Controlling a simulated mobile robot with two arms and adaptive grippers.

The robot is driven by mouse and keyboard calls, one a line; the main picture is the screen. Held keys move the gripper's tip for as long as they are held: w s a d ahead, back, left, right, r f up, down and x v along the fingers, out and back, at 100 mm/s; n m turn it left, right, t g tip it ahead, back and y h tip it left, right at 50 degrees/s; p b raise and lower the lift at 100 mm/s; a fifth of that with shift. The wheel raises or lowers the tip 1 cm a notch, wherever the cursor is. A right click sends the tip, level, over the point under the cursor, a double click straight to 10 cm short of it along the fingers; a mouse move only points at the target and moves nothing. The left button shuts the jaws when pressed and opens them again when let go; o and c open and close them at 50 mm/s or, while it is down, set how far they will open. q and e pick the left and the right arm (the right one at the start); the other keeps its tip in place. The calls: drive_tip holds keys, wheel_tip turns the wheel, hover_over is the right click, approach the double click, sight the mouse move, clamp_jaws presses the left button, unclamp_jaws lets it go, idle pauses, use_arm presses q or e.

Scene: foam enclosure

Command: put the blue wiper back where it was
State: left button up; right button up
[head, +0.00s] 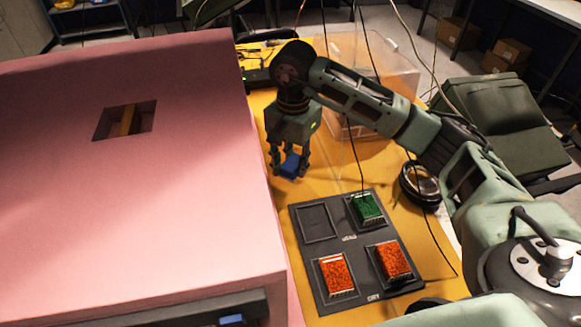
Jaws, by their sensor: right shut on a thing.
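The blue wiper (291,166) is between the fingers of my right gripper (289,163), which is shut on it and points down. It is held beyond the far left corner of a dark tray (347,255), beside the pink enclosure. The tray has an empty square slot (313,223) at its far left. A green wiper (367,208) sits at the far right, and red-orange wipers sit at the near left (336,274) and near right (393,261). The tray bears the words USED and DRY. My left gripper is not in view.
The pink foam enclosure (150,200) with a square opening in its top fills the left. A clear box (385,75) stands behind my right arm on the yellow table. A black round object (407,184) lies right of the tray. Thin dark cables hang over the tray area.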

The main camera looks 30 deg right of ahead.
sight(291, 170)
drive_tip(key=shift+w+f, duration=0.35)
drive_tip(key=shift+w, duration=0.15)
drive_tip(key=shift+f+p, duration=0.3)
drive_tip(key=shift+f, duration=0.1)
wheel_tip(291, 170, down, 3)
drive_tip(key=shift+f+p, duration=0.1)
drive_tip(key=shift+p, duration=0.45)
drive_tip(key=shift+f, duration=0.15)
drive_tip(key=o, duration=0.7)
drive_tip(key=shift+o, duration=0.7)
drive_tip(key=shift+w+r, duration=0.1)
drive_tip(key=shift+r, duration=0.3)
use_arm(q)
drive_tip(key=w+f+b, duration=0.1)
drive_tip(key=b, duration=0.2)
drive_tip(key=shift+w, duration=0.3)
use_arm(e)
wheel_tip(291, 170, up, 12)
drive_tip(key=shift+f, duration=0.25)
